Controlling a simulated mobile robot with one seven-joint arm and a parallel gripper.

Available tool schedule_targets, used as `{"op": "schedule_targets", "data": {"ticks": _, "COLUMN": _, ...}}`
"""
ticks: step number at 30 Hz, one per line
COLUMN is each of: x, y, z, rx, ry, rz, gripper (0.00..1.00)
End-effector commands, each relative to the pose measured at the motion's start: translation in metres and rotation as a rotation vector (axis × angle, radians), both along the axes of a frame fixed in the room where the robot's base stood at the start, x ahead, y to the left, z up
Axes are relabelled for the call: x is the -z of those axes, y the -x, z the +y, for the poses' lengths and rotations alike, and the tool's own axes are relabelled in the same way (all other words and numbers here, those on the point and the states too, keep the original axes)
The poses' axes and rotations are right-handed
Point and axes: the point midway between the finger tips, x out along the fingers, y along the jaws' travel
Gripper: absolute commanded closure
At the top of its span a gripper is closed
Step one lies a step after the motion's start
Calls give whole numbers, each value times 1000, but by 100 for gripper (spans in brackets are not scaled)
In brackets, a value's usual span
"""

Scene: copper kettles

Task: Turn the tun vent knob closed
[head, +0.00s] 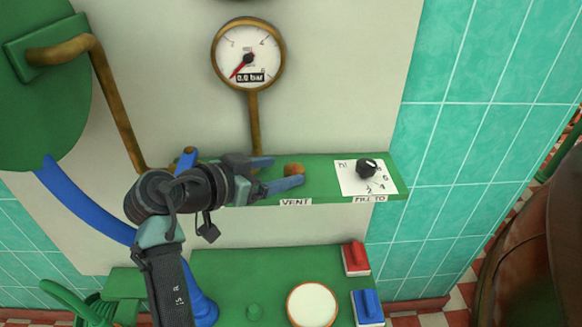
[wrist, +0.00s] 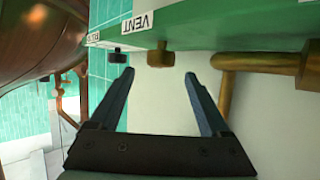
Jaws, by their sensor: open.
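The vent knob is a small brass knob (head: 294,169) on the green shelf, behind the VENT label (head: 295,202). In the wrist view the brass knob (wrist: 160,56) hangs below the shelf edge near its VENT label (wrist: 140,20). My gripper (head: 287,171) is open, its two blue fingers pointing right toward the knob in the head view. In the wrist view the open fingertips (wrist: 159,71) lie either side of the knob's line, with the knob just beyond them. I see no contact. The knob's turn position cannot be told.
A black FILL TO dial (head: 367,168) sits right of the vent knob on the green shelf (head: 330,190). A gauge (head: 248,56) above reads 0.0 bar. A brass pipe (wrist: 250,60) runs beside the fingers. Red (head: 356,258) and blue (head: 368,306) switches stand below.

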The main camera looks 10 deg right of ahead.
Motion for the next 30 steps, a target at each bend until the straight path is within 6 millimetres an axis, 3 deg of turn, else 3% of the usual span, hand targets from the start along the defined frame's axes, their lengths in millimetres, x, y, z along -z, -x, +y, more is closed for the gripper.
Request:
{"op": "schedule_targets", "data": {"ticks": 6, "x": -18, "y": 24, "z": 38, "rx": -3, "ry": 0, "rz": 0, "gripper": 19}}
{"op": "schedule_targets", "data": {"ticks": 12, "x": -27, "y": 36, "z": 56, "rx": -2, "ry": 0, "rz": 2, "gripper": 19}}
{"op": "schedule_targets", "data": {"ticks": 30, "x": -31, "y": 37, "z": 59, "rx": -10, "ry": -3, "rz": -4, "gripper": 19}}
